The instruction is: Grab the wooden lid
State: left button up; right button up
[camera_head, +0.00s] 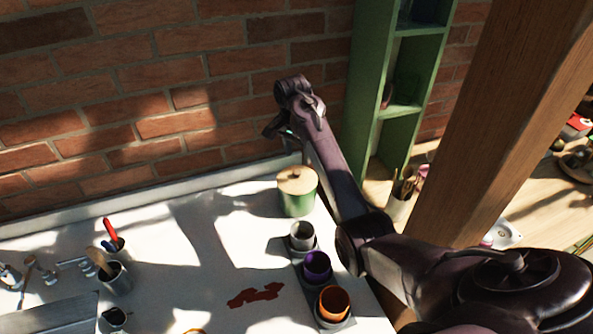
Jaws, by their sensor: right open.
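A wooden lid (297,179) with a small knob sits on top of a green canister (297,203) near the back right corner of the white table. My right arm comes in from the lower right and passes just to the right of the canister. My right gripper (277,131) is above and behind the lid, apart from it, in front of the brick wall. It is open and looks empty. My left gripper is not in view.
Three small cups, grey (302,235), purple (317,265) and orange (334,302), stand in a row in front of the canister. A green shelf (367,100) and a wooden post (497,120) stand at the right.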

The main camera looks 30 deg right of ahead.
aim_at(297, 170)
jog(key=shift+s+f, duration=0.15)
jog(key=shift+f, duration=0.25)
jog(key=shift+s+a+f+p, duration=0.15)
jog(key=shift+f+p, duration=0.1)
jog(key=shift+p, duration=0.35)
jog(key=f+p, duration=0.2)
jog(key=shift+w+a+f, duration=0.2)
jog(key=shift+f, duration=0.1)
jog(key=shift+w+d+f, duration=0.1)
jog(key=shift+d+f, duration=0.05)
jog(key=shift+f, duration=0.4)
jog(key=shift+w+d+f, duration=0.1)
jog(key=shift+f, duration=0.6)
jog(key=c, duration=0.5)
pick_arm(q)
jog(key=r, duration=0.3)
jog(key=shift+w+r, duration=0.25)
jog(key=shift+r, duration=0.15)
pick_arm(e)
grip_shut()
